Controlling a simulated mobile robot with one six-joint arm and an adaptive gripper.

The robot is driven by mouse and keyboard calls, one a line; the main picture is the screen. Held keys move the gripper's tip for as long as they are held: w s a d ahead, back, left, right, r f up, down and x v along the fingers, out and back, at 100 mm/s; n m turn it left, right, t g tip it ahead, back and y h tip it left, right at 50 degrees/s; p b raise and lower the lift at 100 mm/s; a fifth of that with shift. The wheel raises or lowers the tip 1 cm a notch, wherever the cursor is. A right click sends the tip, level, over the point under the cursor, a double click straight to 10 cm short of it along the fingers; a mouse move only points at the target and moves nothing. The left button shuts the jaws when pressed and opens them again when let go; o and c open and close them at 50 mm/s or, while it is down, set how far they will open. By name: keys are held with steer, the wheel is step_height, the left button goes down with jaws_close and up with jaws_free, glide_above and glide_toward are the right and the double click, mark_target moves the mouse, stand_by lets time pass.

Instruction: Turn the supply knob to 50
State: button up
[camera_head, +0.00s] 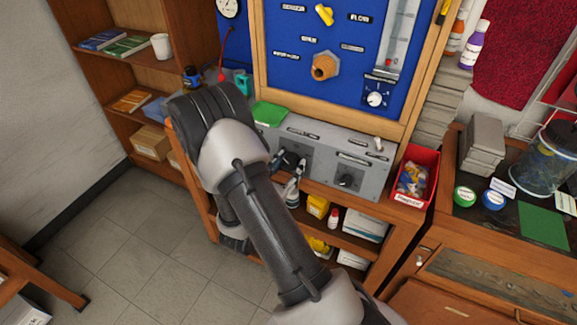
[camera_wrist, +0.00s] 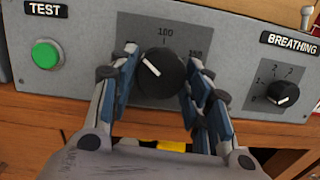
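The black supply knob (camera_wrist: 162,74) sits on a dark scale plate of the grey panel, in the middle of the wrist view. Its white pointer line points up and to the left. The mark 100 is above it and 150 is at its upper right, partly covered; any mark on the left is hidden. My gripper (camera_wrist: 160,77) has one finger on each side of the knob. The fingers stand very close to its sides, but I cannot tell whether both touch it. In the head view, my gripper (camera_head: 292,168) is at the panel's left dial and mostly hides the knob.
A green TEST button (camera_wrist: 46,54) is left of the knob. The BREATHING knob (camera_wrist: 283,93) is to the right, with a small toggle (camera_wrist: 307,17) above it. The grey panel (camera_head: 325,150) stands on a wooden bench below the blue board (camera_head: 285,75). A red bin (camera_head: 416,165) is right of it.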

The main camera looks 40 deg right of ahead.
steer(key=c, duration=0.5)
steer(key=shift+n+p, duration=0.55)
steer(key=shift+n, duration=0.35)
steer(key=o, duration=1)
steer(key=v, duration=1.2)
steer(key=shift+s, duration=0.2)
